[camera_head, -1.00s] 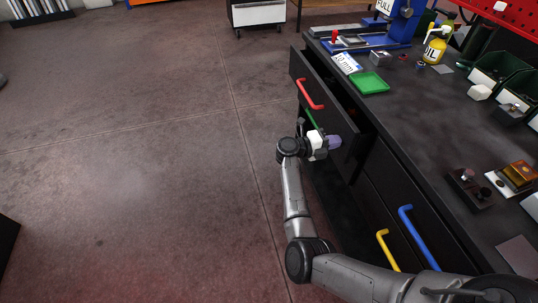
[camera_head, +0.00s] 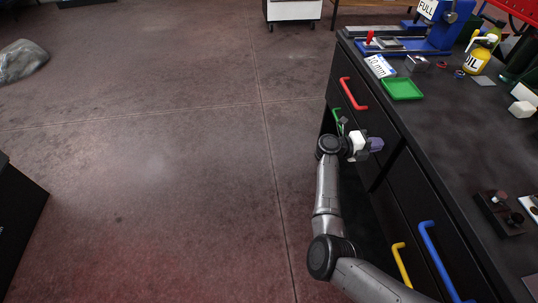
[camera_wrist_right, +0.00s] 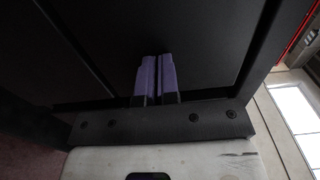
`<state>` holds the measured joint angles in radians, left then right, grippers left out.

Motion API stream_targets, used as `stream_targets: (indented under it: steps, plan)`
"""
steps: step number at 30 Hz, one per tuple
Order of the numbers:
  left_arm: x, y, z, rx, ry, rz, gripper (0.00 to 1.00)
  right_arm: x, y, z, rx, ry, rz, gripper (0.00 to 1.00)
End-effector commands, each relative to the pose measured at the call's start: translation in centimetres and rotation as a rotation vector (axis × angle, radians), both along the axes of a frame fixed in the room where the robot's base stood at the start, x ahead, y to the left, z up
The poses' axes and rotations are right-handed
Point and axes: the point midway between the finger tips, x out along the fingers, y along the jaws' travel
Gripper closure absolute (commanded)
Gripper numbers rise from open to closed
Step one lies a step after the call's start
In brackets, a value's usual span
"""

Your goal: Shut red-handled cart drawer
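The red-handled drawer (camera_head: 358,117) is in the dark cart's front in the camera_head view, and no gap shows behind its front now. Its red handle (camera_head: 352,94) is near the top left of the front. My right gripper (camera_head: 378,144) is at the lower right part of this drawer front, away from the handle. In the right wrist view its two purple fingers (camera_wrist_right: 156,80) are together, with nothing between them, against or very near a dark panel. I cannot tell whether they touch it. My left gripper is in neither view.
A green handle (camera_head: 337,116) is below the red one. A yellow handle (camera_head: 401,265) and a blue handle (camera_head: 437,258) are on nearer fronts. The cart top holds a green tray (camera_head: 402,89), a blue vise (camera_head: 420,38) and an oil bottle (camera_head: 478,57).

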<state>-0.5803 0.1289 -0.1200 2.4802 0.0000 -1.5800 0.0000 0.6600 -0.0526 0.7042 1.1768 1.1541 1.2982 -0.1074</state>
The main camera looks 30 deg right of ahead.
Motion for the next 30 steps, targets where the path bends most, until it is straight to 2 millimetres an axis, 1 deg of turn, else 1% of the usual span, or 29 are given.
stream_targets:
  steps: [1,3,7,12,15,21,24,30]
  plan:
    - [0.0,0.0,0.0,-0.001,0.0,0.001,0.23,-0.2,-0.3,-0.2,0.001,0.001,-0.003,1.0]
    - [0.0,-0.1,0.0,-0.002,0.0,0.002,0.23,-0.1,0.0,-0.2,0.002,0.0,-0.003,1.0]
    - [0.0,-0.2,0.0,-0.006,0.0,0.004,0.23,0.3,1.2,-0.2,0.004,0.0,-0.002,1.0]
    - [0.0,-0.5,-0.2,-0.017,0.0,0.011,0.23,1.2,4.2,-0.3,0.006,-0.001,-0.002,1.0]
    - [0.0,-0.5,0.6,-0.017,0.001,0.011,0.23,2.0,6.2,0.0,0.008,0.001,-0.002,1.0]
    - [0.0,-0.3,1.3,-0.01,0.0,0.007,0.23,3.3,9.7,0.0,0.004,0.001,-0.003,1.0]
    - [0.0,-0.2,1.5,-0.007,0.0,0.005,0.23,3.8,11.1,0.0,0.005,0.0,-0.003,1.0]
    - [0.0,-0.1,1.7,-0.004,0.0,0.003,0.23,4.4,12.8,0.0,0.003,0.0,-0.004,1.0]
